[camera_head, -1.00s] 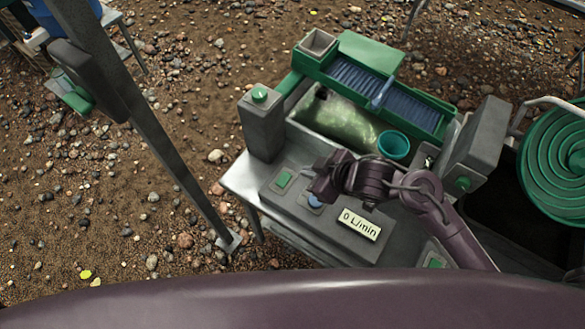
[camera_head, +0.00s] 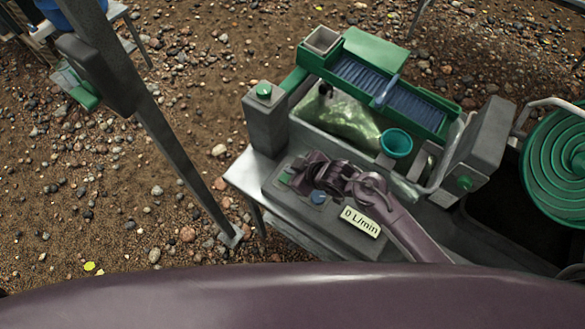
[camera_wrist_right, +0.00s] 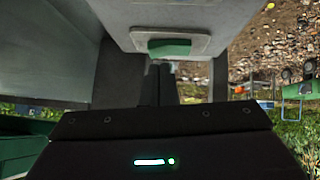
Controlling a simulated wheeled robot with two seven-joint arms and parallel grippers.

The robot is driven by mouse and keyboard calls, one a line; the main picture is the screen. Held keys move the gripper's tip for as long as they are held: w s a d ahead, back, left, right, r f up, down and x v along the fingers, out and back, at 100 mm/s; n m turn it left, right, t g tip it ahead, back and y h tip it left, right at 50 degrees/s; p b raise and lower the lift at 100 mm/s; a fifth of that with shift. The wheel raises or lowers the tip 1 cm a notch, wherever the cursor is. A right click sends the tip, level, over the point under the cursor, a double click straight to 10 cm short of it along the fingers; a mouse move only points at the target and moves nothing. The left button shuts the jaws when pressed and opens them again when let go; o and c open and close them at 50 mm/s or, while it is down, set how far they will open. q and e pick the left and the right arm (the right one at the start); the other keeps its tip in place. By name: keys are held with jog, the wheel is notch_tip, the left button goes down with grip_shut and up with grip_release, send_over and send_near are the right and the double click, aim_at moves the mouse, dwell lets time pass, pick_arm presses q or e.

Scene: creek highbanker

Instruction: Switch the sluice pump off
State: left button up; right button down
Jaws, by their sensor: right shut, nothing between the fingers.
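The grey control box (camera_head: 330,222) stands on the metal table with a label reading 0 L/min (camera_head: 361,221). A green button (camera_head: 285,178) is at its left end, partly covered by my right gripper (camera_head: 297,172). A blue round control (camera_head: 318,197) lies right of it, under my wrist. In the right wrist view a green button (camera_wrist_right: 170,47) sits on a pale plate, just beyond the fingertips (camera_wrist_right: 162,68). The right gripper is shut and empty. I cannot tell whether it touches the button. My left gripper is not in view.
Behind the box are a water tub (camera_head: 340,118), a green sluice (camera_head: 380,85) and a teal cup (camera_head: 396,143). Grey posts with green buttons stand left (camera_head: 264,90) and right (camera_head: 464,183). Gravel lies left of the table.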

jog(key=shift+f, duration=0.3)
jog(key=shift+w, duration=0.1)
jog(key=shift+d+f, duration=0.1)
jog(key=shift+f, duration=0.1)
dwell(0.3)
jog(key=shift+s+a+r+p, duration=0.15)
jog(key=shift+s+a+p, duration=0.4)
jog(key=shift+s, duration=0.15)
jog(key=shift+w+r, duration=0.1)
